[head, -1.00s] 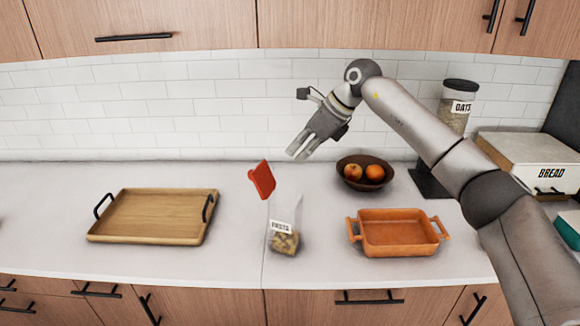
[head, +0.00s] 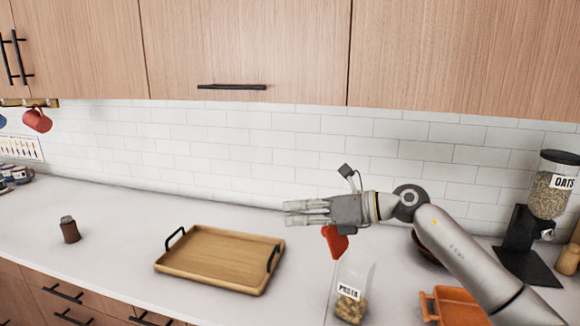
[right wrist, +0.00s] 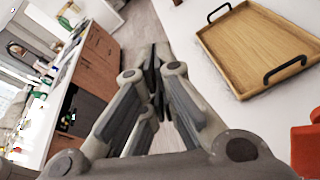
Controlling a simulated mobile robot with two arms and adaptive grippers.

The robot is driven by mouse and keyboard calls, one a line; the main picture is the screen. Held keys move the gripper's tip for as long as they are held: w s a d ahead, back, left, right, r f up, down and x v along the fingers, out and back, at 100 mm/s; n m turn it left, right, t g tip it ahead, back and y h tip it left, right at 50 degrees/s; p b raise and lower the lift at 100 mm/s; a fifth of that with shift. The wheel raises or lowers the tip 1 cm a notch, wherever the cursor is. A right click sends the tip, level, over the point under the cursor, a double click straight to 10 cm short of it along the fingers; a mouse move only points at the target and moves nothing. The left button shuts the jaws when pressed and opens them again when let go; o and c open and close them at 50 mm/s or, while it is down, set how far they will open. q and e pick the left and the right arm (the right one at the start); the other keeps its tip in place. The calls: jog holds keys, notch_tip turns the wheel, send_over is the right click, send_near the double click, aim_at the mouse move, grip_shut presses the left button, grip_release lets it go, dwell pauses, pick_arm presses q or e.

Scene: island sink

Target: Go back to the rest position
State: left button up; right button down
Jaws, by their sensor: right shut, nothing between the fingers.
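My right gripper (head: 290,213) is shut and empty in the head view. It points left, in front of the tiled wall and above the back of the counter. In the right wrist view its fingers (right wrist: 155,70) lie close together with nothing between them. The pasta container (head: 350,292) stands on the counter below the arm. Its red lid (head: 335,242) stands open and shows just under the gripper's palm; I cannot tell whether they touch. The left gripper is in no view.
A wooden tray (head: 218,260) with black handles lies left of the pasta. An orange baking dish (head: 455,306) and an oats dispenser (head: 552,190) are at the right. A dark bowl (head: 428,250) is partly hidden behind my arm. A small brown jar (head: 69,230) stands at the left.

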jog(key=s+a+m+t+y, duration=0.3)
jog(key=m+y, duration=0.1)
jog(key=s+d+f+m+t+h, duration=0.2)
jog(key=d+f+m+t+h, duration=0.45)
jog(key=m, duration=0.85)
jog(key=s+d+f+m+t+h, duration=0.2)
jog(key=d+f+m+t+h, duration=0.2)
jog(key=d+f+m+h, duration=0.8)
jog(key=s+d+f+m+g, duration=0.1)
jog(key=s+f+m+g, duration=0.3)
jog(key=s+f+m, duration=0.3)
jog(key=s+d+f+m+g, duration=0.1)
jog(key=s+f+m+g, duration=0.35)
jog(key=s, duration=0.85)
jog(key=s+d+f+m+g, duration=0.1)
jog(key=s+f+g, duration=0.55)
jog(key=s, duration=0.55)
notch_tip(320, 180, down, 28)
jog(key=s, duration=0.2)
jog(key=s+d+f+g, duration=0.2)
jog(key=s+d+f, duration=0.1)
jog(key=s+f, duration=1.2)
jog(key=shift+s+b, duration=0.3)
jog(key=shift+s, duration=0.65)
